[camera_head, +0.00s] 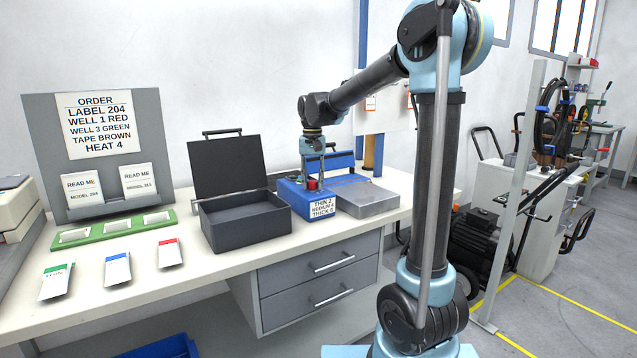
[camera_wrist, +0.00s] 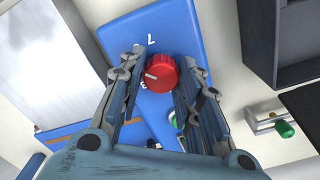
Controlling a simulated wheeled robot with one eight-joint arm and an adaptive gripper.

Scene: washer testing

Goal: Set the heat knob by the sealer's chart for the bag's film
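The sealer (camera_head: 327,192) is a blue box with a grey metal plate beside it. Its red heat knob (camera_head: 312,184) is on top and shows large in the wrist view (camera_wrist: 161,73). A 7 and a 3 are readable near it; its white mark points left, near the 3. My gripper (camera_wrist: 163,58) is open, with one finger on each side of the knob; I cannot tell if they touch it. The chart (camera_head: 322,208) on the sealer's front lists THIN 2, MEDIUM and THICK; the last figures are unclear. A green-topped packet (camera_head: 57,282) seems to read THIN.
The order board (camera_head: 101,127) says HEAT 4. A dark open case (camera_head: 245,222) stands left of the sealer. A green tray (camera_head: 114,229), a blue-topped packet (camera_head: 117,268) and a red-topped packet (camera_head: 167,253) lie farther left.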

